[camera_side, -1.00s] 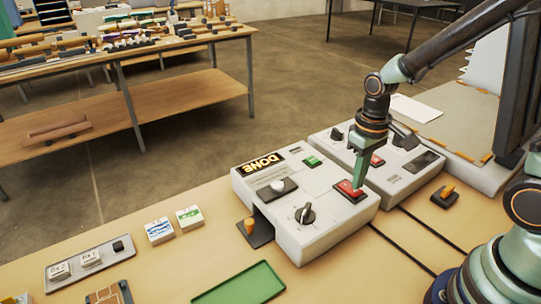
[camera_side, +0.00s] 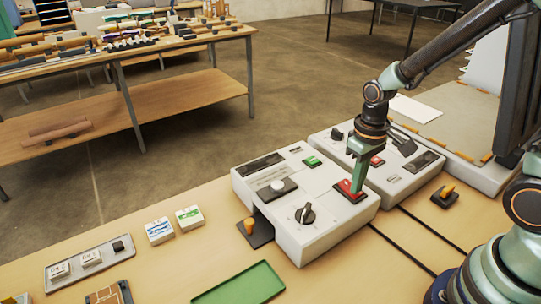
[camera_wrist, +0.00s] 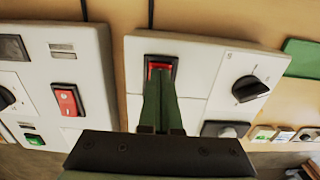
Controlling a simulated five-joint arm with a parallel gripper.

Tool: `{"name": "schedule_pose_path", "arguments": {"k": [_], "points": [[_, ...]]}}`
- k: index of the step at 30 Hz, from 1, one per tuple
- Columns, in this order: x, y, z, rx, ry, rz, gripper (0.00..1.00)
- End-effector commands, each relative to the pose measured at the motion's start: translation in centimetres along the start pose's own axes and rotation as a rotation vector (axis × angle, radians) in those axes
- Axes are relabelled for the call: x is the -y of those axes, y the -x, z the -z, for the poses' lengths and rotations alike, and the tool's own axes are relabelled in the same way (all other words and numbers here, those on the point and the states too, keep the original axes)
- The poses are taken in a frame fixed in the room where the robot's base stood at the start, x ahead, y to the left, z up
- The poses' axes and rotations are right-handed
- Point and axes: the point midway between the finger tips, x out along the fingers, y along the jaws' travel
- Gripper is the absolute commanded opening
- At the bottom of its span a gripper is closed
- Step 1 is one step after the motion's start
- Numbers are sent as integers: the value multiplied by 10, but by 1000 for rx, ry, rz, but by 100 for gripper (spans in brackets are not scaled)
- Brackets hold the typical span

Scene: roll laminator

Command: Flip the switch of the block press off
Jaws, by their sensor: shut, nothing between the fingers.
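The nearer white machine (camera_side: 320,232), apparently the block press, has a red rocker switch (camera_side: 346,192) in a black frame at its right end. My gripper (camera_side: 357,189) points down, shut and empty, with its tips at the far side of this switch. In the wrist view the fingertips (camera_wrist: 160,76) cover most of the red switch (camera_wrist: 160,60); I cannot tell if they still touch it. The machine's display (camera_side: 260,165) is dark. A black knob (camera_side: 305,214), a pale round button (camera_side: 278,186) and a green button (camera_side: 312,161) are on the same top.
A second white machine (camera_side: 405,180) with its own red switch (camera_side: 377,161) stands close behind. A green tray (camera_side: 240,285), two small blocks (camera_side: 175,225) and a grey plate (camera_side: 90,262) lie to the front left. An orange-knobbed piece (camera_side: 446,196) lies at right.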

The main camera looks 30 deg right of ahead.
Motion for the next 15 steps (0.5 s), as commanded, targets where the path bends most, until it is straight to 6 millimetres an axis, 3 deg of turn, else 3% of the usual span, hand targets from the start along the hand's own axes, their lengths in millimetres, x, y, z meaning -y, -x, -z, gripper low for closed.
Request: {"name": "schedule_pose_path", "arguments": {"k": [15], "points": [[0, 31, 1, -3, 0, 0, 0]]}}
